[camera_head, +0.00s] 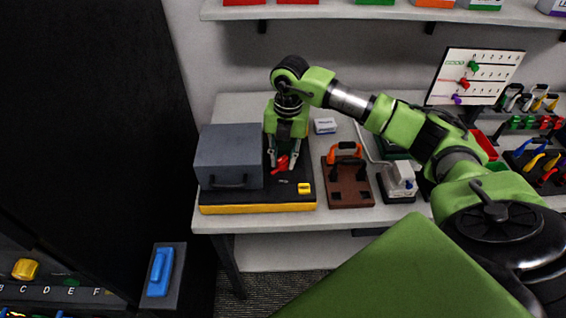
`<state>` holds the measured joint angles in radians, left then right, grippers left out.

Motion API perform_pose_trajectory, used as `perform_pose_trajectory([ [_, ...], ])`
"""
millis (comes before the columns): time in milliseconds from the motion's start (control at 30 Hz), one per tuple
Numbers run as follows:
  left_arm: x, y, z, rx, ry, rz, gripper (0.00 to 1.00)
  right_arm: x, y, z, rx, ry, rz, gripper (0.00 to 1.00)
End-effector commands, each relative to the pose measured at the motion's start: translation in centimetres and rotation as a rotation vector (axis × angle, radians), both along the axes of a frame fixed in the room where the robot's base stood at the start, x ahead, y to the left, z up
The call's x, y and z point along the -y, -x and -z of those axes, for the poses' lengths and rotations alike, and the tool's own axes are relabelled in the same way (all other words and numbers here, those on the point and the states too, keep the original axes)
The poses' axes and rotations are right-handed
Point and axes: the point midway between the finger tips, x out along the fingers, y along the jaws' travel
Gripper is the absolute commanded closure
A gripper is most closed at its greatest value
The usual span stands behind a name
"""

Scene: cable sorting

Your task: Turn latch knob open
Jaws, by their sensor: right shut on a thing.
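A red latch knob (283,163) sits on the black top of a yellow-edged base (260,208), just right of a grey box (222,160). My right gripper (283,160) points down from above with its fingers around the red knob, shut on it. The fingers hide part of the knob, so its exact turn is hard to tell. A small yellow piece (304,188) sits near the base's front right corner. My left gripper is not in view.
A brown block with an orange handle (345,150) and a white device (398,182) stand to the right on the table (245,105). A board with coloured pegs (480,75) and tool racks are farther right. A shelf (330,12) runs above. A black cabinet (80,120) is at left.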

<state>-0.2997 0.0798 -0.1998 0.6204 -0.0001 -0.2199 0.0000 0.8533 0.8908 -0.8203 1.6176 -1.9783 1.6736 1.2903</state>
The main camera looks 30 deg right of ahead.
Motion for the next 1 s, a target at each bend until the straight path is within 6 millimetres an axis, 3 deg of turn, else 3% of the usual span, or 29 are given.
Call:
perform_pose_trajectory([
  [600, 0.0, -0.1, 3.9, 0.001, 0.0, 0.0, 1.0, 0.2, -0.2, 0.1, 0.003, 0.001, -0.559, 0.98],
  [1000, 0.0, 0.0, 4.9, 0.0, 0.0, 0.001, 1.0, 0.2, -0.1, 0.0, 0.002, 0.001, -0.772, 0.98],
])
